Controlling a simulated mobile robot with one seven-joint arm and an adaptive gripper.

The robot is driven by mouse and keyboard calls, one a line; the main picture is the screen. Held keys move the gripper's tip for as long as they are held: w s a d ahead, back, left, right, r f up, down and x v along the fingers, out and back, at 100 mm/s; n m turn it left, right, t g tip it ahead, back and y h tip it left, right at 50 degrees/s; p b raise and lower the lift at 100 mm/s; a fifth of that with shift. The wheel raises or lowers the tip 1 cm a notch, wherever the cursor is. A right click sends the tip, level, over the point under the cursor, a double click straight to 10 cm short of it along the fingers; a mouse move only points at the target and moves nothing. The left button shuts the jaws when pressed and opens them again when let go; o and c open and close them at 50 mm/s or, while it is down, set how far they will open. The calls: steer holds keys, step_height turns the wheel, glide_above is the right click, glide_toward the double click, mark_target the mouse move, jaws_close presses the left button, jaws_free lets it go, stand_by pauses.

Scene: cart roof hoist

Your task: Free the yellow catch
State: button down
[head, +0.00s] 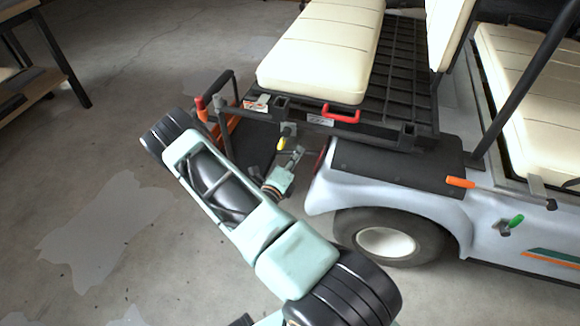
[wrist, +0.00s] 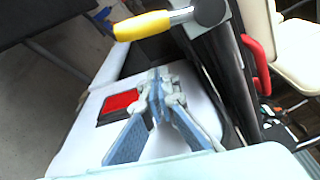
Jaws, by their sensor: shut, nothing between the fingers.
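The yellow catch (head: 281,144) is a small handle hanging below the rear edge of the cart's black rack. In the wrist view the catch (wrist: 142,26) shows as a yellow grip on a short metal shaft that runs to a grey pivot block (wrist: 208,10). My gripper (head: 298,153) is beside the catch, slightly below and to its right in the head view. In the wrist view my gripper (wrist: 157,82) has its fingertips together, empty, with a visible gap to the yellow grip. I cannot tell the exact depth between them.
A red handle (head: 341,113) sits on the rack edge under the cream seat (head: 320,50). A red-tipped lever (head: 200,108) stands at the rack's left. The cart's rear fender (head: 385,190) and wheel are close on the right. A red tail light (wrist: 118,104) lies behind my fingers. Floor is clear at left.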

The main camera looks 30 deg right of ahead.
mark_target(283, 140)
steer(key=shift+w+a+r, duration=0.3)
steer(key=shift+w+a, duration=0.3)
steer(key=shift+a, duration=0.2)
steer(key=shift+w+a+r, duration=0.3)
steer(key=shift+w+a, duration=0.25)
steer(key=shift+a, duration=0.25)
steer(key=shift+w+a, duration=0.1)
steer(key=shift+a, duration=0.05)
